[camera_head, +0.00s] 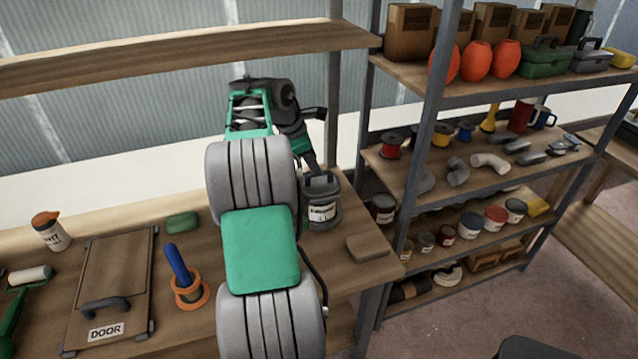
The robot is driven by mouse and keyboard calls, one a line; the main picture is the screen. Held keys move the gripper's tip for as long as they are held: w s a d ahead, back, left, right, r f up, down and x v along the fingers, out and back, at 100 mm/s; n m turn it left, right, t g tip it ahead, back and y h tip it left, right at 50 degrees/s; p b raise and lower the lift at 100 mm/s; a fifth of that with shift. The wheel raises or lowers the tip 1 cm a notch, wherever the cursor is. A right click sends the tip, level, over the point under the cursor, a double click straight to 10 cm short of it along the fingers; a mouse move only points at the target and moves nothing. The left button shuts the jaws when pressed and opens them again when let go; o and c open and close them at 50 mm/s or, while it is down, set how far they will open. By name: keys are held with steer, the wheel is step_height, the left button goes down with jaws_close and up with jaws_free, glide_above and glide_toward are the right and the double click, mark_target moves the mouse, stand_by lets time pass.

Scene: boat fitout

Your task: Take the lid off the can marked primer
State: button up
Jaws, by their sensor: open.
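A dark grey can (322,212) with a white label stands on the wooden bench, right of my arm. The label's print is too small to read for certain. A grey lid (321,181) with a raised handle sits on top of the can. My gripper (314,146) is just above the lid and open, with one dark finger reaching down near the handle. I cannot tell whether that finger touches the lid. My arm hides the can's left edge and part of the bench.
A tan block (368,248) lies at the bench's right front. Left of my arm are a blue-handled tool in an orange holder (188,290), a green pad (182,222), a DOOR panel (112,285) and an orange-capped bottle (52,232). A loaded shelf rack (433,110) stands right.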

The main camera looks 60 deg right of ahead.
mark_target(319, 179)
steer(key=x, duration=0.5)
steer(key=shift+s+d, duration=0.1)
steer(key=shift+d, duration=0.05)
steer(key=shift+c, duration=0.5)
jaws_close()
stand_by(0.6)
